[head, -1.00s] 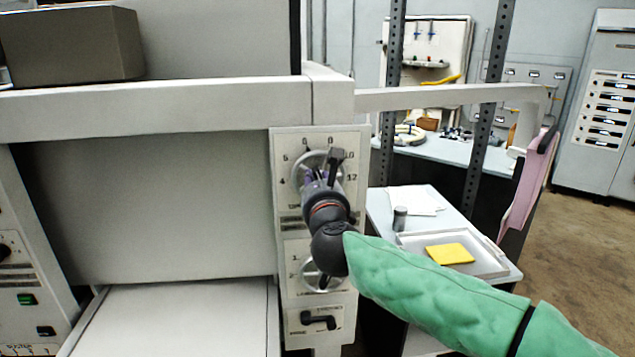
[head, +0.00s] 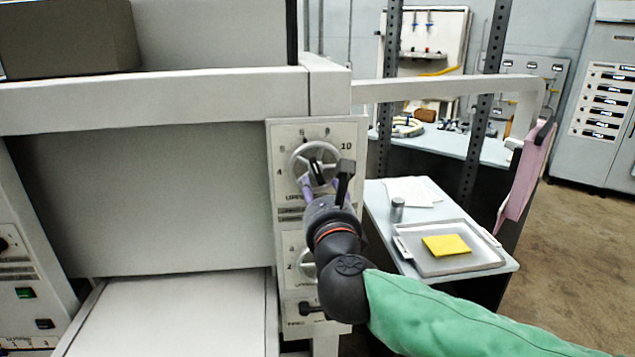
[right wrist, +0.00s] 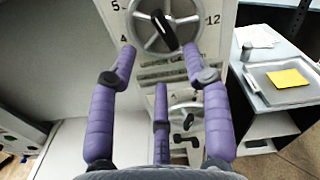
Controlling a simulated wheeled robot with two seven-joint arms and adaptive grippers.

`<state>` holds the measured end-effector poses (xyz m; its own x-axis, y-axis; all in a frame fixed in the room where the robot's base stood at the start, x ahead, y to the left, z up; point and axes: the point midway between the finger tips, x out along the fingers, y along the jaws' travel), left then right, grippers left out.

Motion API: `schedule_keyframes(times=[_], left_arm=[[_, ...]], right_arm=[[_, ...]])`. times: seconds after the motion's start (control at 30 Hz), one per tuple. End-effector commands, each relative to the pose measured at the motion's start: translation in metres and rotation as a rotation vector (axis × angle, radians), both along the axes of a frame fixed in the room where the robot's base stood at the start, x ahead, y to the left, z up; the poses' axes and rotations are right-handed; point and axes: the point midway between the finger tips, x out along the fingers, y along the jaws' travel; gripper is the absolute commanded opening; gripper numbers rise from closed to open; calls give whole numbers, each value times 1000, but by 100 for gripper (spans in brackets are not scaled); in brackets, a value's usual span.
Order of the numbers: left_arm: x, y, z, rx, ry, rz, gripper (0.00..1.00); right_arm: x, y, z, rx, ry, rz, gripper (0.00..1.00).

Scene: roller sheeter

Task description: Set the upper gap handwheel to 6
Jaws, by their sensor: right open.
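The upper gap handwheel (head: 299,158) is a pale spoked wheel on the machine's front panel, with dial numbers around it. It also shows at the top of the right wrist view (right wrist: 142,22), where a black grip (right wrist: 166,30) stands out from it, between and beyond my fingertips. I cannot read its setting. My right gripper (head: 322,188) is open and empty in front of the wheel's lower part. In the right wrist view its purple fingers (right wrist: 160,58) are spread just below the wheel and seem apart from it. My left gripper is not in view.
A lower handwheel (head: 306,266) sits under the upper one, partly hidden by my right arm, with a black lever (head: 311,307) below it. To the right, a table holds a tray (head: 480,264) with a yellow pad (head: 446,245) and a small cylinder (head: 397,210).

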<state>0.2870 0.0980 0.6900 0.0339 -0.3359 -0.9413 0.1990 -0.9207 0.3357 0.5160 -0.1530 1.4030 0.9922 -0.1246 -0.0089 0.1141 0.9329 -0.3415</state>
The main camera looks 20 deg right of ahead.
Motion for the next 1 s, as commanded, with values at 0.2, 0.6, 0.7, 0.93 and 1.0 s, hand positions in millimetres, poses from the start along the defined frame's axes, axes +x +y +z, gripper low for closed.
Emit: schedule_keyframes(times=[0.2, 0.6, 0.7, 0.93, 1.0], left_arm=[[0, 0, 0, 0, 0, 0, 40], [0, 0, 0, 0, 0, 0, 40], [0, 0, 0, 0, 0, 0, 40], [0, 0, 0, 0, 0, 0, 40], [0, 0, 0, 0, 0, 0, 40]], right_arm=[[-22, 3, 0, 1, -1, 0, 49], [-26, 3, 0, -1, 0, 0, 49], [-26, 3, 0, -1, 0, 0, 49], [-26, 3, 0, 0, 0, 0, 49], [-26, 3, 0, 0, 0, 0, 49]])
